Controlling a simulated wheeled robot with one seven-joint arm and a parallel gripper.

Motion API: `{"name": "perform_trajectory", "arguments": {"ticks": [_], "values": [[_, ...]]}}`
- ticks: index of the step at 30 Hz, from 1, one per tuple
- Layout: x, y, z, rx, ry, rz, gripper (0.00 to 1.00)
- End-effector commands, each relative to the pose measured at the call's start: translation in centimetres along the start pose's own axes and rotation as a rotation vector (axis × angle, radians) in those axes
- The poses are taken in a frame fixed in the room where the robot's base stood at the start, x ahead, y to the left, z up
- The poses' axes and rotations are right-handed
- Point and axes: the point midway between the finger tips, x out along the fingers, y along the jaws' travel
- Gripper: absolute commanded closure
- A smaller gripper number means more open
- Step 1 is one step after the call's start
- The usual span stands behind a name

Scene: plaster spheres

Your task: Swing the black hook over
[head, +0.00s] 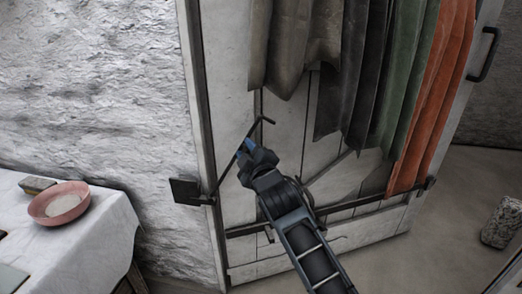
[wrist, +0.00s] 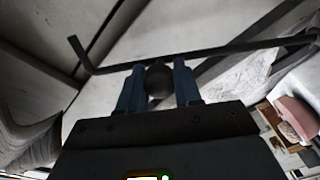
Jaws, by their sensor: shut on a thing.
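The black hook (head: 228,170) is a thin dark rod with a short bent end at upper right. In the head view it slants up from a dark plate (head: 186,191) beside the door frame, across the pale plank door (head: 235,75). My gripper (head: 243,149), with blue fingers, is at the rod's upper half. In the wrist view the hook (wrist: 215,51) crosses just beyond the fingertips, its bent end at upper left. My gripper (wrist: 158,72) is shut there on a dark rounded part at the rod. The exact contact is partly hidden.
Grey, green and orange cloths (head: 405,85) hang on the door, right of my gripper. A dark metal strap (head: 360,203) crosses the door lower down. A table (head: 100,235) with a pink bowl (head: 58,203) stands at left. A rough block (head: 502,222) lies on the floor at right.

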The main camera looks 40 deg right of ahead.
Motion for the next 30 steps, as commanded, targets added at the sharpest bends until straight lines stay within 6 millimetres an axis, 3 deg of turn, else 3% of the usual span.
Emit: {"name": "perform_trajectory", "arguments": {"ticks": [3, 15, 21, 30], "values": [[0.0, 0.1, -2.8, -0.110, 0.006, 0.000, 1.00], [0.0, -2.2, -9.1, -0.463, 0.004, 0.001, 1.00], [0.0, -3.5, -11.1, -0.588, 0.003, 0.001, 1.00], [0.0, -4.7, -12.5, -0.686, 0.002, 0.001, 1.00]]}}
